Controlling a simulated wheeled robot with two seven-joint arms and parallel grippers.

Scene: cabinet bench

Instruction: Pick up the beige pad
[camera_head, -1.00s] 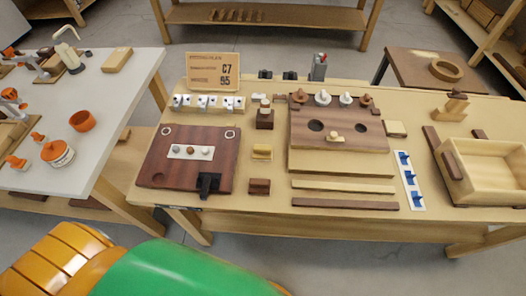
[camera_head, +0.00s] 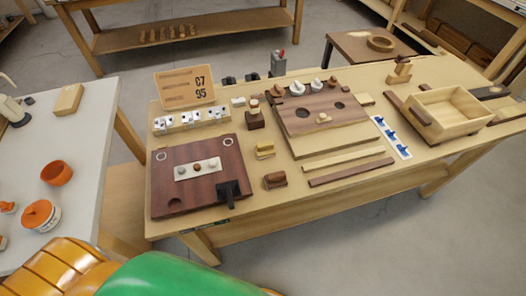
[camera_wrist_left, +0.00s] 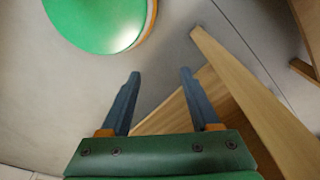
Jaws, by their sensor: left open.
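Several flat beige pieces could be the pad, and I cannot tell which one is meant. A small beige piece (camera_head: 365,99) lies at the right edge of the brown board with two dark holes. A yellowish-beige block (camera_head: 265,150) sits on the bench left of that board. A beige slab (camera_head: 68,99) lies on the white table at the left. My left gripper (camera_wrist_left: 160,75) shows in the left wrist view, open and empty, low over the grey floor beside a wooden beam. It touches none of these pieces. My right gripper is not in view.
The wooden bench (camera_head: 262,200) carries a dark panel (camera_head: 160,192) with a black clamp, a C7 95 sign (camera_head: 186,87), a light wooden box (camera_head: 455,115) and a strip with blue clips (camera_head: 392,138). The white table (camera_head: 85,150) holds orange pots. Floor is clear in front.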

